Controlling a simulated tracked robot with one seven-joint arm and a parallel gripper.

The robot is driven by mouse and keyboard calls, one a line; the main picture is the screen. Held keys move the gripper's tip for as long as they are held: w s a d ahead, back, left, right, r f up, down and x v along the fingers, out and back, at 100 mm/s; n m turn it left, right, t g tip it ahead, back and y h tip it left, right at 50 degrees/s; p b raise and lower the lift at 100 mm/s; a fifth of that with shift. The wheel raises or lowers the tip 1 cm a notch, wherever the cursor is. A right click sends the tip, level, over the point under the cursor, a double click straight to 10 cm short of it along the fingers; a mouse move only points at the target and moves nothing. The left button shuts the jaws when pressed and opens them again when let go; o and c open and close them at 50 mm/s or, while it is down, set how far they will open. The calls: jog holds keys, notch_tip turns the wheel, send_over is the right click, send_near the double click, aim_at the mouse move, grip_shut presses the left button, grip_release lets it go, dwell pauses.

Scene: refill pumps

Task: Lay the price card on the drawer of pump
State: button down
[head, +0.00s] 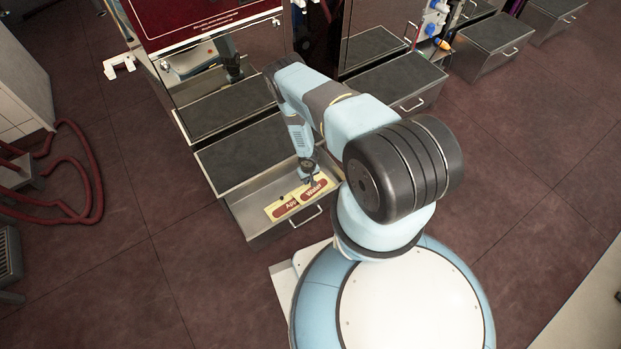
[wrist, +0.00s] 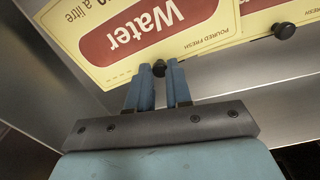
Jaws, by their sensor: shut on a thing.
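A cream price card with a red "Water" label (head: 314,187) is in or just above the open metal drawer (head: 250,204). It shows large and upside down in the wrist view (wrist: 152,27). My gripper (wrist: 161,70) is shut on the small dark knob at this card's edge. In the head view my gripper (head: 307,178) hangs over the drawer. A second similar card (head: 283,207), its label starting "Ap", is beside the Water card and partly hidden by it. Its dark knob (wrist: 284,31) shows in the wrist view. I cannot tell whether the Water card touches the drawer floor.
Dark-topped metal steps (head: 240,155) rise behind the drawer to a dark red pump (head: 200,15). More closed drawer units (head: 395,75) stand to the right. Red hoses (head: 85,165) lie on the left. The tiled floor left of the drawer is clear.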

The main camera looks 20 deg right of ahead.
jog(key=shift+f, duration=0.6)
jog(key=c, duration=1)
grip_release()
jog(key=shift+o, duration=0.2)
notch_tip(320, 180, up, 14)
jog(key=shift+s+f, duration=0.15)
jog(key=shift+s, duration=0.1)
